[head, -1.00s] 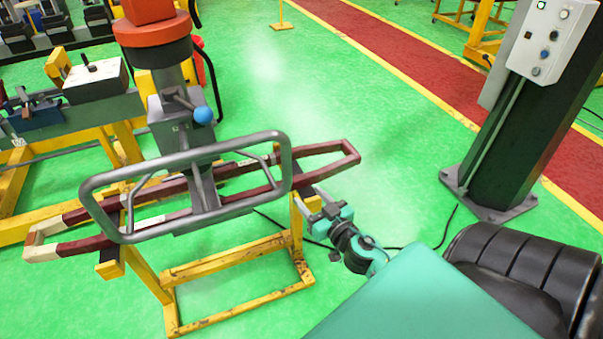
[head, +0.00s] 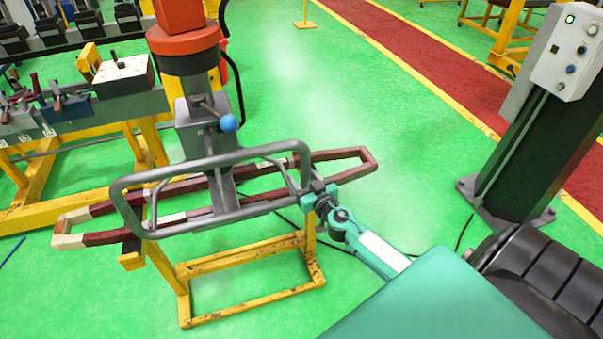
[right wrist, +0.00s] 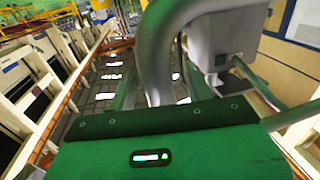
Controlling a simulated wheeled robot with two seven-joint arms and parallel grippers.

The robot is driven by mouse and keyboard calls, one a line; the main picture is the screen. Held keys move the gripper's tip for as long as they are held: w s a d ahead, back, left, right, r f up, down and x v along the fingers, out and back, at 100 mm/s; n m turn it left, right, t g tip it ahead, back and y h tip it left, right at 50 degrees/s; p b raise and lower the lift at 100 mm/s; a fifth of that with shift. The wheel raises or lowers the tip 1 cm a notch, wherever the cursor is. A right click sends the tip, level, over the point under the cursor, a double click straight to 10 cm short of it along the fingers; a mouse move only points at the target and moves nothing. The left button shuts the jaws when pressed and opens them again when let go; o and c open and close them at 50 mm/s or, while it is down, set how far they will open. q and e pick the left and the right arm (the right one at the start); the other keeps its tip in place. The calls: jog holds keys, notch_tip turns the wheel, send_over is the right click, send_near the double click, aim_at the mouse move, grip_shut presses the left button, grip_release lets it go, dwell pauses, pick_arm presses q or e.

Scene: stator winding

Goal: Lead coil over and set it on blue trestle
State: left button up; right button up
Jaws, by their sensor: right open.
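The coil (head: 110,238), a long dark-red loop with white bands, lies at the grey lifting head below the orange hoist (head: 184,40). It is above a yellow trestle (head: 184,295); I cannot tell whether it rests on it. A grey tubular handle (head: 118,205) stands in front of the coil. My right gripper (head: 318,191) is open at the right end of this handle, close to the coil's near bar. In the right wrist view the grey handle tube (right wrist: 157,55) rises just beyond the green gripper body. My left gripper is out of view. No blue trestle shows clearly.
A yellow bench (head: 150,160) with clamps and blocks stands at the left. A dark column (head: 520,145) with a control box (head: 567,50) stands at the right. Green floor is open between the hoist and column. A cable runs along the floor.

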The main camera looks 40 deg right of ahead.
jog(key=shift+w, duration=0.5)
grip_shut()
dwell(1.1)
dwell(0.4)
dwell(1.6)
